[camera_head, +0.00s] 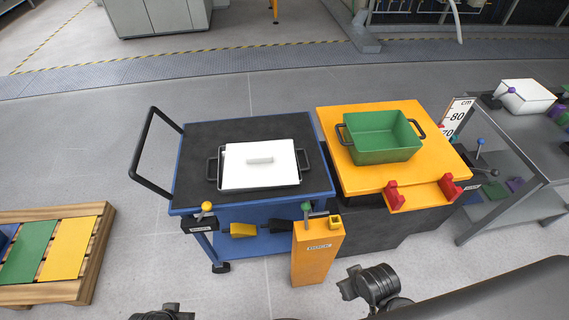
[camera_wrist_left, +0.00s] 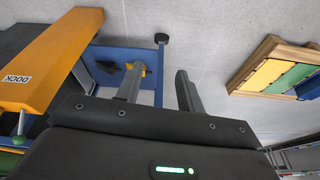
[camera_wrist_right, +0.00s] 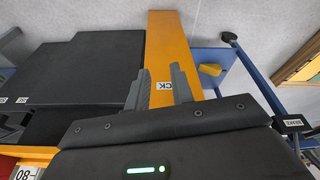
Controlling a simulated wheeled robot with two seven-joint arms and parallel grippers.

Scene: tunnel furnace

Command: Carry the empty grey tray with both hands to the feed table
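A dark grey tray (camera_head: 218,183) with a black handle at each end stands on the black top of a blue cart (camera_head: 190,208). A white slab with a raised grip (camera_head: 260,158) covers it, so its inside is hidden. A green tray (camera_head: 380,152) with two dark handles sits on an orange-topped table (camera_head: 340,180) to the right; it looks empty. I cannot tell which surface is the feed table. My left gripper (camera_wrist_left: 157,82) is open and empty, low in front of the cart. My right gripper (camera_wrist_right: 160,82) is open and empty, in front of the orange dock post.
The orange dock post (camera_head: 318,255) stands between cart and table. Red brackets (camera_head: 393,195) edge the table front. A wooden pallet (camera_head: 90,270) lies at left, a grey bench (camera_head: 540,150) at right. The cart handle (camera_head: 140,160) sticks out left. Floor behind is clear.

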